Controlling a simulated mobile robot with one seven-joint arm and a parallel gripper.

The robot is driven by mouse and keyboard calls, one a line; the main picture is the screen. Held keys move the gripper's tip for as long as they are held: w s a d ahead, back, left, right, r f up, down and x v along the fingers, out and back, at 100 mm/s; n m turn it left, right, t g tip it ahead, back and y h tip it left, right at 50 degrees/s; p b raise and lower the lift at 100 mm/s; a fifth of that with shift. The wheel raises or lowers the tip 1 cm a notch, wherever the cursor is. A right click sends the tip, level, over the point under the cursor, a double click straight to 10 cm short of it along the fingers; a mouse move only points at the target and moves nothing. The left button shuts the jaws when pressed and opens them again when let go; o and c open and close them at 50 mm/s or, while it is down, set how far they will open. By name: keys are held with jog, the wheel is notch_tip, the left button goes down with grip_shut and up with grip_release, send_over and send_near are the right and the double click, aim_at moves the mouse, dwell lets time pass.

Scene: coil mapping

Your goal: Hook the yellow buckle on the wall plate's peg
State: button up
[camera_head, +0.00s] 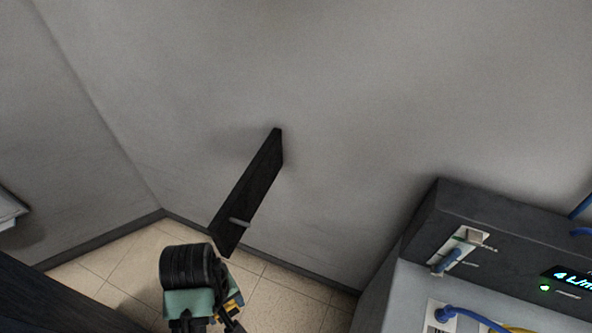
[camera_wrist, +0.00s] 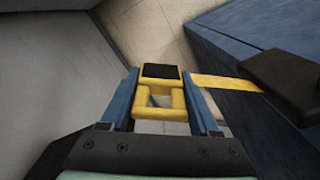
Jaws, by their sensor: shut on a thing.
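The wall plate (camera_head: 258,180) is a long dark board on the grey wall in the head view, slanted in the picture. A short pale grey peg (camera_head: 239,222) sticks out near its lower end. The yellow buckle (camera_wrist: 139,113) is a frame with an opening and a black square patch, held between the blue fingers of my gripper (camera_wrist: 162,92) in the wrist view. A yellow strap (camera_wrist: 225,83) runs right from it to a dark block (camera_wrist: 285,78). In the head view, my gripper is below the plate, with a bit of yellow (camera_head: 236,300) showing. Plate and peg are not recognisable in the wrist view.
A grey device with a dark top panel (camera_head: 425,220), cables and a lit display stands at the right. A dark surface (camera_head: 50,300) fills the lower left corner. A tiled floor (camera_head: 120,255) lies below. The wall around the plate looks bare.

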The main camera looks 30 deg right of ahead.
aim_at(242, 224)
jog(key=shift+s+d+f+n, duration=1.6)
jog(key=shift+s+d+f, duration=1.1)
jog(key=shift+s+f, duration=1.9)
jog(key=w+d+r+n+t+p, duration=0.15)
jog(key=w+d+p, duration=0.25)
jog(key=d, duration=0.4)
jog(key=w+d+r+n+p, duration=0.2)
jog(key=w+d+r+p, duration=0.15)
jog(key=w+r, duration=0.45)
jog(key=shift+y, duration=0.4)
jog(key=shift+w+a+f+b, duration=0.2)
jog(key=shift+w+a+b, duration=0.8)
jog(key=shift+w+b, duration=0.7)
jog(key=shift+w+a+f+b, duration=0.2)
jog(key=shift+w+a+b, duration=0.8)
jog(key=shift+w+b, duration=0.7)
jog(key=shift+w+a+f+b, duration=0.2)
jog(key=shift+w+a+b, duration=0.8)
jog(key=shift+w+b, duration=0.7)
jog(key=shift+w+f+p, duration=0.1)
jog(key=shift+w+p, duration=0.2)
